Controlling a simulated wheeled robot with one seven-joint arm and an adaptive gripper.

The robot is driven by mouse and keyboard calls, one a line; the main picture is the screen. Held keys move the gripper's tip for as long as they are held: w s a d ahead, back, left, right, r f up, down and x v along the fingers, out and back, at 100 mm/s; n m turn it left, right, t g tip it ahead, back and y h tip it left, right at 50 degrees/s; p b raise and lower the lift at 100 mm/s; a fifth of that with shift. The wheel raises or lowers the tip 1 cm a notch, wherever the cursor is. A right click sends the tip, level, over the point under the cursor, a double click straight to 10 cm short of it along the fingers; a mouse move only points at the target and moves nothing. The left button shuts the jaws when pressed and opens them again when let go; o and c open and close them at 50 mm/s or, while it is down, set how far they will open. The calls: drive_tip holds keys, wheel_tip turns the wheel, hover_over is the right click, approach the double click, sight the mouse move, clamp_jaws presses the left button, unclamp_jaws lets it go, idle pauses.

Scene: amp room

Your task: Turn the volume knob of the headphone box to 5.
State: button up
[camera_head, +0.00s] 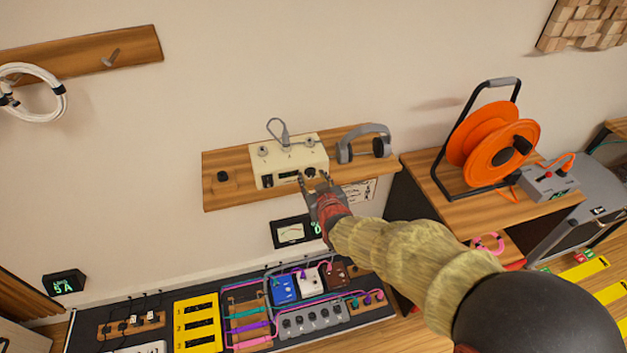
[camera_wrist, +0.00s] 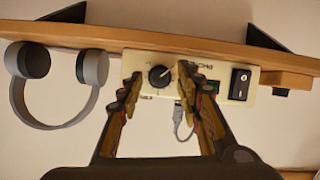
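The cream headphone box (camera_head: 289,160) stands on a wooden wall shelf; it also shows in the wrist view (camera_wrist: 146,65). Its black volume knob (camera_wrist: 160,76) with a white pointer line is on the front face, and it shows small in the head view (camera_head: 310,172). The scale around the knob is too small to read. My gripper (camera_head: 315,183) is in front of the box; in the wrist view its two fingers (camera_wrist: 158,84) are spread apart, one on each side of the knob, with nothing visibly held. I cannot tell whether the fingertips touch the box.
A black rocker switch (camera_wrist: 241,84) is on the box beside the knob. Grey headphones (camera_head: 364,143) rest on the shelf (camera_head: 222,198) right of the box. A grey cable (camera_head: 281,131) stands up from its top. An orange cable reel (camera_head: 485,150) stands at right. A pedalboard (camera_head: 95,338) lies below.

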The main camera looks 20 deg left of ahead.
drive_tip(key=shift+c, duration=0.9)
clamp_jaws()
